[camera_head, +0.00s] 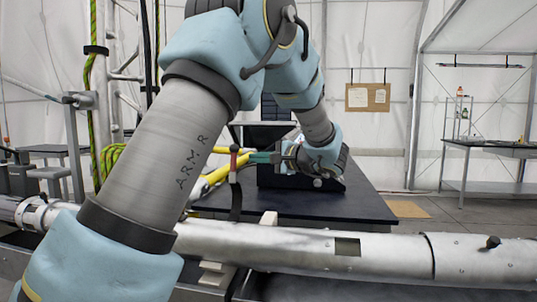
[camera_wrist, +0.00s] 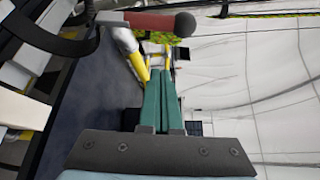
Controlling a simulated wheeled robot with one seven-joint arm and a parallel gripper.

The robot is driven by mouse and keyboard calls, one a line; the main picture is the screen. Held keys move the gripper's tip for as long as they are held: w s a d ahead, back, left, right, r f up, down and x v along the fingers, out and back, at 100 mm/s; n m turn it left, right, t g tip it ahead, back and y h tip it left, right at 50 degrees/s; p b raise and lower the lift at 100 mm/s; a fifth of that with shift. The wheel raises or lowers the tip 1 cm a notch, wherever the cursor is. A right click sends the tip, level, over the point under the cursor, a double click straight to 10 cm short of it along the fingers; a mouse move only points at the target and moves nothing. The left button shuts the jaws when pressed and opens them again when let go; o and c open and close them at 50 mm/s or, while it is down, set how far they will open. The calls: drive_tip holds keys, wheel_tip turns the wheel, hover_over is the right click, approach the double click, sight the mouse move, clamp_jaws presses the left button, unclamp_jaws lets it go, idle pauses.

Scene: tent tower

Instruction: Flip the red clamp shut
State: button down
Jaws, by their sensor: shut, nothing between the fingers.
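The red clamp's handle (camera_head: 234,161) stands upright above the silver pipe (camera_head: 300,243) in the head view, with a dark strap-like part (camera_head: 236,202) below it. In the wrist view the red handle (camera_wrist: 150,21) lies across the top and ends in a black ball knob (camera_wrist: 185,24). My gripper (camera_head: 254,157) has green fingers, shut and empty, just right of the handle in the head view. In the wrist view my gripper (camera_wrist: 161,72) points toward the handle, with a visible gap between them. My arm covers part of the scene to the left.
A dark table (camera_head: 300,207) stands behind the pipe, with yellow tubes (camera_head: 212,180) and a black case (camera_head: 268,177) on it. Another table (camera_head: 490,148) stands far right.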

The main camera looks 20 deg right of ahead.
sight(235, 184)
drive_tip(key=a, duration=0.1)
drive_tip(key=a+p, duration=0.1)
drive_tip(key=a, duration=0.2)
drive_tip(key=shift+s+r+p, duration=0.25)
drive_tip(key=shift+s+p, duration=0.15)
drive_tip(key=shift+b, duration=0.3)
